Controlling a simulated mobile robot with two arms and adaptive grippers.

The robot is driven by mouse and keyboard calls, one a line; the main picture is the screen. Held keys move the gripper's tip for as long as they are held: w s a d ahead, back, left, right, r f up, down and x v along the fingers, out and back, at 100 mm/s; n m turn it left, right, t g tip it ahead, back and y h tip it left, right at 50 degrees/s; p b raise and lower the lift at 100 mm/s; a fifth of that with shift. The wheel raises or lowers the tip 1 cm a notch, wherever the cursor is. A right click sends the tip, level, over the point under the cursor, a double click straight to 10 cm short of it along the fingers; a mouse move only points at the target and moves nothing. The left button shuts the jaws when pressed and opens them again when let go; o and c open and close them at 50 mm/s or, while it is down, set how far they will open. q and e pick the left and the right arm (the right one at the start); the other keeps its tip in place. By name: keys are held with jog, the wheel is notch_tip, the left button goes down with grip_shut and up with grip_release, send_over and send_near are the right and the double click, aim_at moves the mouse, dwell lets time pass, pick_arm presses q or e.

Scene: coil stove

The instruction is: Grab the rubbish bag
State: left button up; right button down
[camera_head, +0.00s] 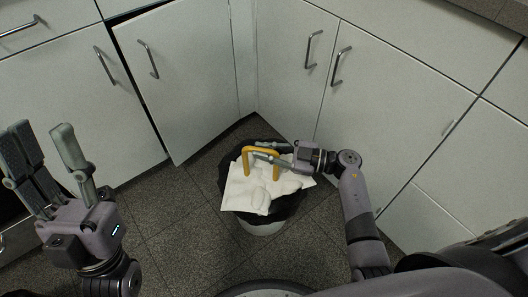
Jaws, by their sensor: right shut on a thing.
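A bin with a black rubbish bag (290,209) stands on the floor in the middle of the head view. Crumpled white rubbish (245,192) fills its top and hangs over the near rim. A yellow handle (247,162) stands up from the bag. My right gripper (262,153) reaches in from the right and is shut on the yellow handle; its fingertips partly cover the handle. My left gripper (58,165) is raised at the left, open and empty, well away from the bag.
White cabinets with metal handles enclose the corner behind the bin. One cabinet door (180,80) at the left of the corner stands ajar. The dark tiled floor (175,225) is clear between my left gripper and the bin. A counter edge (490,10) shows at the top right.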

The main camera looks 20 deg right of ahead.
notch_tip(320, 180, up, 5)
jog(key=shift+f+p, duration=0.15)
jog(key=shift+p, duration=0.85)
pick_arm(q)
jog(key=w+d+f+g+y+p, duration=0.15)
jog(key=w+f+g+y, duration=0.25)
jog(key=w+f+g, duration=0.8)
pick_arm(e)
notch_tip(320, 180, up, 5)
jog(key=shift+f+p, duration=0.1)
jog(key=shift+p, duration=0.35)
pick_arm(q)
jog(key=s+a+f+g+y+p, duration=0.25)
jog(key=s+f+g, duration=0.25)
jog(key=f, duration=0.4)
jog(key=s+a+f+g+y+p, duration=0.1)
jog(key=s+a+f+g+p, duration=0.15)
jog(key=s+f+g, duration=0.45)
notch_tip(320, 180, up, 12)
jog(key=w+t+p, duration=0.1)
jog(key=w+p, duration=0.1)
jog(key=p, duration=1.1)
jog(key=shift+r+n, duration=0.2)
jog(key=shift+n, duration=0.1)
pick_arm(e)
notch_tip(320, 180, up, 24)
jog(key=shift+r, duration=0.2)
pick_arm(q)
jog(key=shift+a+f+p, duration=0.1)
jog(key=shift+p, duration=0.2)
